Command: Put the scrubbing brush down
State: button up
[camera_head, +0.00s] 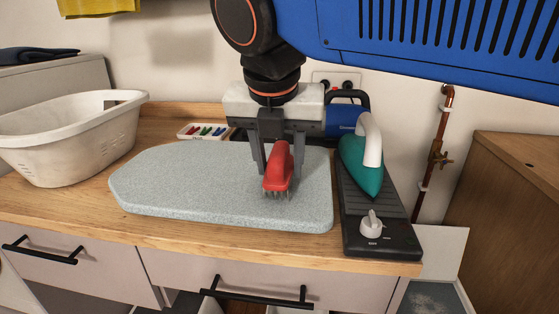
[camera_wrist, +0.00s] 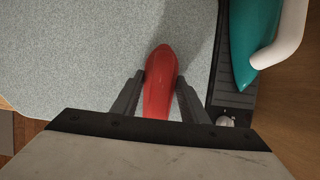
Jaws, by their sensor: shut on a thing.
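The red scrubbing brush (camera_head: 278,170) is between the fingers of my gripper (camera_head: 285,150), bristles pointing down, over the right part of the grey ironing pad (camera_head: 170,190). Whether the bristles touch the pad or hang just above it, I cannot tell. In the wrist view the brush (camera_wrist: 160,82) lies lengthwise between the two dark fingers of my gripper (camera_wrist: 160,88), which are shut on it. The bristles are hidden in that view.
A teal iron (camera_head: 362,165) stands on a dark base (camera_head: 360,235) right of the pad. A white laundry basket (camera_head: 70,145) is at left. A small tray of coloured items (camera_head: 203,131) sits behind the pad. The pad's left half is clear.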

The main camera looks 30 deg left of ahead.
jog(key=o, duration=1.4)
jog(key=shift+f, duration=0.1)
jog(key=v, duration=1.2)
